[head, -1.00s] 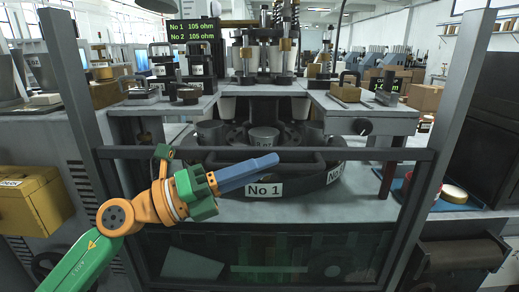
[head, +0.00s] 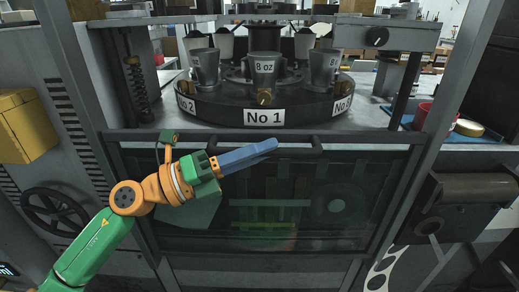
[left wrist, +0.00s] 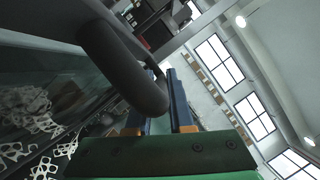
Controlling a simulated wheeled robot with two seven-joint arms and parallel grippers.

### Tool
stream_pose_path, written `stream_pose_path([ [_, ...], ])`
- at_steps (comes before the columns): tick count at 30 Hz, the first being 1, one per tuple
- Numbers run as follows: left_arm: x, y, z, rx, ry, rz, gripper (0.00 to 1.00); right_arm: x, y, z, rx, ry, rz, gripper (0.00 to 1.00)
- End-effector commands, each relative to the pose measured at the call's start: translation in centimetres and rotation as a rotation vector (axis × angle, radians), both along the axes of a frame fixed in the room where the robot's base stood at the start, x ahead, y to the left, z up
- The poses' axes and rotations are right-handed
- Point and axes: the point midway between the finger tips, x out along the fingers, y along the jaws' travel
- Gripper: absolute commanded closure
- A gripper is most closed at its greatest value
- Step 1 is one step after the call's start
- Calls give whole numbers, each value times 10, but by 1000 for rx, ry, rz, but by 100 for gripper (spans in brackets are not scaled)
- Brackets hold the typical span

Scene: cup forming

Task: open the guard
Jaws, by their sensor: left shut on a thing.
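The guard (head: 375,136) is a dark-framed, see-through panel between two grey posts. Its top bar sits just below the front of the cup turret, leaving the turret clear above it. A dark handle (head: 312,144) runs along the upper part of the guard. My left gripper (head: 270,147), with blue fingers, is shut on this handle. In the left wrist view the thick dark handle (left wrist: 120,60) passes at the gripper fingers (left wrist: 168,85) and partly hides one of them. My right gripper is not in view.
The turret (head: 210,110) carries metal cups and labels such as No 1 (head: 265,117). A handwheel (head: 55,212) and a yellow box (head: 25,125) are at left. A dark roller (head: 470,190) and a blue tray (head: 490,137) are at right.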

Motion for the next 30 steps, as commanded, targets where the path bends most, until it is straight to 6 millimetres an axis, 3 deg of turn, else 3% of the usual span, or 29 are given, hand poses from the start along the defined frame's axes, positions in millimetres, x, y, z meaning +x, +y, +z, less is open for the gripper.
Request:
stream_pose_path([
  [3,0,0,0,1,1,-2,100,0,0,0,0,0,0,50],
  [4,0,0,0,1,1,-2,78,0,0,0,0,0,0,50],
  [7,0,0,0,1,0,-2,50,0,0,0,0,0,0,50],
  [17,-1,4,-2,0,1,0,50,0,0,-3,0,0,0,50],
  [24,-17,49,-16,3,2,3,50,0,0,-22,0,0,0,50],
  [30,-23,65,-16,1,0,-1,50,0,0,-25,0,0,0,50],
])
